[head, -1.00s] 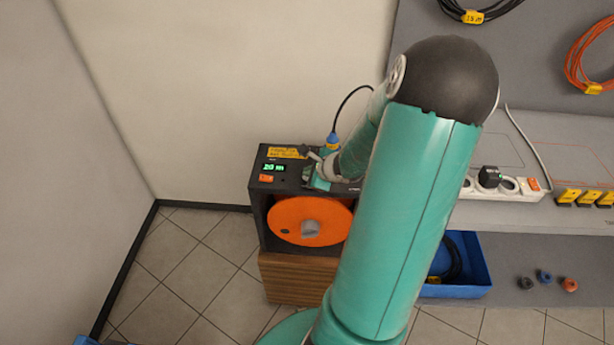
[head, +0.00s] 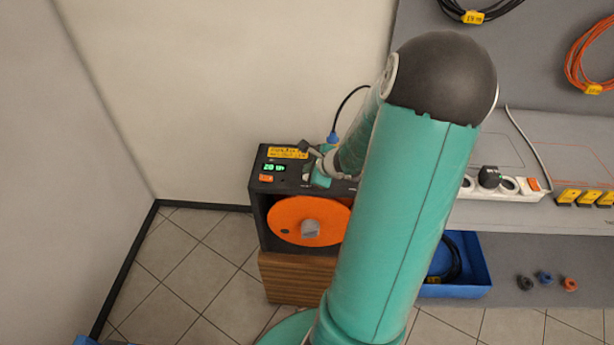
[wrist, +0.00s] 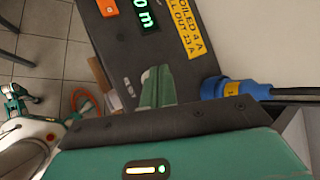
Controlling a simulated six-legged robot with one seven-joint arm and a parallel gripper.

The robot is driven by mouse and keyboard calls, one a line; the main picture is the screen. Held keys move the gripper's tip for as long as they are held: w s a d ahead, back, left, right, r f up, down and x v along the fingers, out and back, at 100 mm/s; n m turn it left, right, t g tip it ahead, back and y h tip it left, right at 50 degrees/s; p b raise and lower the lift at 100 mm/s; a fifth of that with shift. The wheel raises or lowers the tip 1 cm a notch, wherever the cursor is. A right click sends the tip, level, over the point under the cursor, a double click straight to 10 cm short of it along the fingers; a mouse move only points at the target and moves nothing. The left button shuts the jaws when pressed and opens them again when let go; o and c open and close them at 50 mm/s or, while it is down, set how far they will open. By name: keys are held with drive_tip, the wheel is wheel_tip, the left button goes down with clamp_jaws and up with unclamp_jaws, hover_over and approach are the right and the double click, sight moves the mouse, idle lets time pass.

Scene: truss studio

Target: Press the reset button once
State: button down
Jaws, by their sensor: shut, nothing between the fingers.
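The black cable-reel box (head: 262,212) carries a control panel on its top face, with a lit green display (head: 273,167) and a small orange switch (head: 266,178). In the wrist view the display (wrist: 147,15) and orange switch (wrist: 108,8) show at the top. I cannot clearly make out a reset button; part of the panel is hidden behind my gripper. My gripper (head: 318,176) is low over the right part of the panel, its fingers (wrist: 157,87) shut and empty. I cannot tell whether the fingertips touch the panel.
A blue plug (wrist: 222,90) with a dark cable stands at the box's back edge, close to my gripper. The orange reel (head: 290,213) sits in the box's front. A white power strip (head: 508,188) lies on the bench, and a blue bin (head: 470,289) is below it.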

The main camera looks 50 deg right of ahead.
drive_tip(key=shift+r, duration=2.5)
drive_tip(key=shift+w+a+r, duration=0.1)
drive_tip(key=shift+a, duration=0.1)
drive_tip(key=w+a+r+n+g+y, duration=0.1)
drive_tip(key=a+r+n, duration=0.2)
drive_tip(key=a+n, duration=0.35)
drive_tip(key=a+r+n+y, duration=0.1)
drive_tip(key=a+r+n, duration=0.3)
drive_tip(key=a, duration=0.5)
drive_tip(key=w+a+r+n+g+y, duration=0.1)
drive_tip(key=a+r+n, duration=0.2)
drive_tip(key=a+n, duration=0.35)
drive_tip(key=s+a+r+n+g+h, duration=0.1)
drive_tip(key=s+a+r+n, duration=0.6)
drive_tip(key=s+a+n, duration=0.5)
drive_tip(key=shift+s, duration=0.8)
